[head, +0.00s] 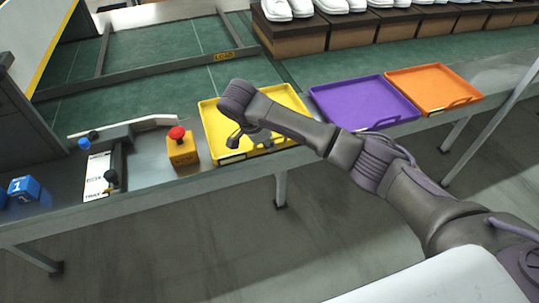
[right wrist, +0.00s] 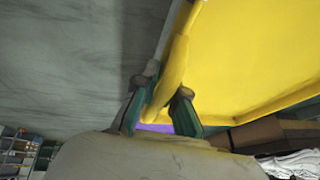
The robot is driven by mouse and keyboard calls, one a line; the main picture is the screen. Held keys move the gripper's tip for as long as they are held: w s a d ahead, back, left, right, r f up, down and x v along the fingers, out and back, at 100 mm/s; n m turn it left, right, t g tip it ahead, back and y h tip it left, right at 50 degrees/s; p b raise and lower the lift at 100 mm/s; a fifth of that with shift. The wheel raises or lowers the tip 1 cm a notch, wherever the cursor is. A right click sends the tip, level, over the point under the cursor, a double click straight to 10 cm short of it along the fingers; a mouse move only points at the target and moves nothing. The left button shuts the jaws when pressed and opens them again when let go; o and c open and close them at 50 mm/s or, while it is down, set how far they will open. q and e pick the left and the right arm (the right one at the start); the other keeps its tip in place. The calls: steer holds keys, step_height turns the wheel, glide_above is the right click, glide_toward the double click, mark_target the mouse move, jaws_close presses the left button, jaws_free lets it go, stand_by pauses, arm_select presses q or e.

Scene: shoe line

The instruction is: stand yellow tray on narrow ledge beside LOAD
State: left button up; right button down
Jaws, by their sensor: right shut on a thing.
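The yellow tray (head: 288,98) lies flat, or nearly so, on the grey front ledge (head: 222,171), left of the purple tray; I cannot tell whether it is slightly lifted. My right gripper (head: 246,141) is over its near side. In the right wrist view the fingers of my right gripper (right wrist: 158,112) are shut on the handle bar of the yellow tray (right wrist: 235,60). The arm hides part of the tray's near side and middle. The LOAD label (head: 224,56) is on a grey rail across the green belt, behind the tray. My left gripper is not in view.
A purple tray (head: 360,97) and an orange tray (head: 428,86) lie to the right. A yellow box with a red button (head: 181,147) stands just left of the yellow tray. Shoes on brown boxes (head: 352,31) line the back. Green belt (head: 185,88) behind the tray is clear.

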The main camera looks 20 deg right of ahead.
steer(key=shift+f, duration=2)
steer(key=c, duration=1.2)
jaws_free()
steer(key=shift+c, duration=0.2)
steer(key=shift+r, duration=0.1)
steer(key=p+v, duration=0.2)
steer(key=v, duration=1)
steer(key=shift+p, duration=0.4)
